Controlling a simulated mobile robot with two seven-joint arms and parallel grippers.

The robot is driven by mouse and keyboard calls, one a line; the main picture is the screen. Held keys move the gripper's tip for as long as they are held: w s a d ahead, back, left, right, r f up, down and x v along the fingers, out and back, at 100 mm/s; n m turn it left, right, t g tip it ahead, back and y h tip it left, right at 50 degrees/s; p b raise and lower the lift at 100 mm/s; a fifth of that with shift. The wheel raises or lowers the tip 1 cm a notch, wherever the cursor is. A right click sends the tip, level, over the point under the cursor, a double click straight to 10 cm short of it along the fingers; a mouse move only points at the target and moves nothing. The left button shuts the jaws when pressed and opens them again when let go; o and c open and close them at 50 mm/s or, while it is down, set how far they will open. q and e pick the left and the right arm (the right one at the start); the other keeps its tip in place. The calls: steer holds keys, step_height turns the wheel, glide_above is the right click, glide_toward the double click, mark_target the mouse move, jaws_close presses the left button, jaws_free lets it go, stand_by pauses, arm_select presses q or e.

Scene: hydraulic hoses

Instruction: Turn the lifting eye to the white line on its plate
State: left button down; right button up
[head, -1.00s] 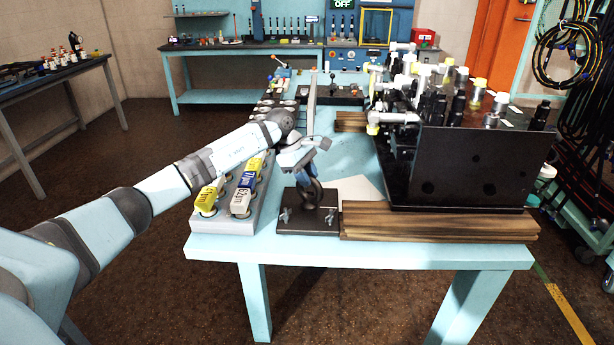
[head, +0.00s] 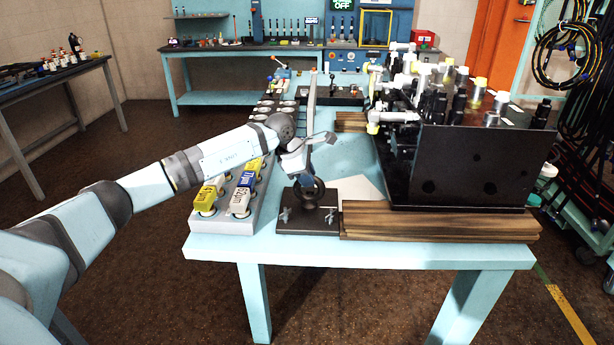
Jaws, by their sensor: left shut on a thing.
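The lifting eye (head: 309,203), a dark ring, stands upright on a dark square plate (head: 296,226) at the table's front. Its opening now faces largely toward me. Wing-shaped clamps sit on the plate to the left and right of the ring. My left gripper (head: 308,172) comes down from above and is shut on the top of the ring. The white line on the plate cannot be made out in this view. My right gripper is not in view.
Left of the plate is a grey rack (head: 226,212) with yellow, white and blue tagged parts. To the right, a black manifold block (head: 478,168) with several fittings stands on wooden boards (head: 440,222). The table's front strip (head: 350,252) is clear.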

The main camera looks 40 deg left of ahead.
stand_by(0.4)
arm_select(q)
steer(key=c, duration=1)
jaws_free()
steer(key=shift+o, duration=0.2)
steer(key=v, duration=1.4)
steer(key=shift+b, duration=0.35)
steer(key=shift+d+f, duration=0.1)
steer(key=shift+f, duration=0.05)
